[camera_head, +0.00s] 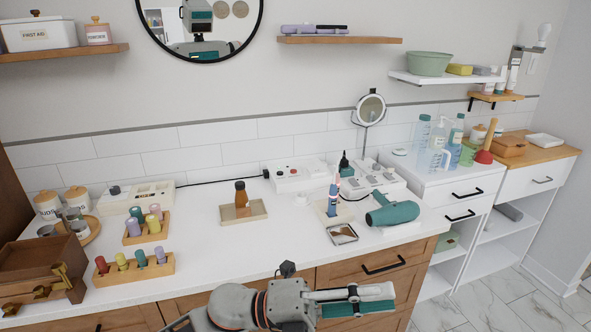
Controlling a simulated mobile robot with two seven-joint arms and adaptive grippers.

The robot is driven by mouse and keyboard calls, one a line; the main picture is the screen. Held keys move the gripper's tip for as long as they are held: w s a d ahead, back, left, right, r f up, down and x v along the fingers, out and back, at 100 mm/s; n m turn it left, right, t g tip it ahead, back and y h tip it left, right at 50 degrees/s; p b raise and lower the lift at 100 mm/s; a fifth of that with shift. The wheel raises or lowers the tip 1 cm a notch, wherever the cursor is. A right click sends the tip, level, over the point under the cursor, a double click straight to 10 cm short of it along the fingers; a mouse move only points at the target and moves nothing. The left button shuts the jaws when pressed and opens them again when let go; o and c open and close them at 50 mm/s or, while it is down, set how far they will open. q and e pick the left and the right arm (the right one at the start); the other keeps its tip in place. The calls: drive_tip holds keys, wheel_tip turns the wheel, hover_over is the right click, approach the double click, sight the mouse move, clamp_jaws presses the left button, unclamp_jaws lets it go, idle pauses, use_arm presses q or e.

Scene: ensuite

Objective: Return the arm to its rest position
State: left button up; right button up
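My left arm comes in along the bottom of the head view, in front of the vanity's drawer fronts. My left gripper (385,298) points to the right, below the level of the countertop's front edge. Its grey and teal parts are seen from the side, and I cannot tell how far its fingers are apart. No object clearly shows in it. My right gripper is not in view.
The white countertop (230,250) above my arm holds a wooden peg rack (135,272), a brown bottle (241,194) on a tray, a teal hairdryer (393,214) and a small dish (342,234). A drawer handle (384,266) sits near the gripper. Open floor (490,300) lies to the right.

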use_arm(q)
drive_tip(key=w+a+f+n+t+y, duration=0.45)
drive_tip(key=a+f+n+t, duration=0.35)
drive_tip(key=n, duration=0.5)
drive_tip(key=w+a+f+n+t+y, duration=0.45)
drive_tip(key=a+f+n+t, duration=0.3)
drive_tip(key=n+t, duration=0.35)
drive_tip(key=s+a+f+n+g+y, duration=0.3)
drive_tip(key=s+a+f, duration=0.4)
drive_tip(key=f, duration=0.4)
drive_tip(key=s+a+f+n+g+y, duration=0.3)
drive_tip(key=s+a+f+n+y, duration=0.3)
drive_tip(key=s+a+f+n, duration=0.2)
wheel_tip(320, 180, down, 3)
drive_tip(key=shift+a+f, duration=0.1)
drive_tip(key=shift+a, duration=1.15)
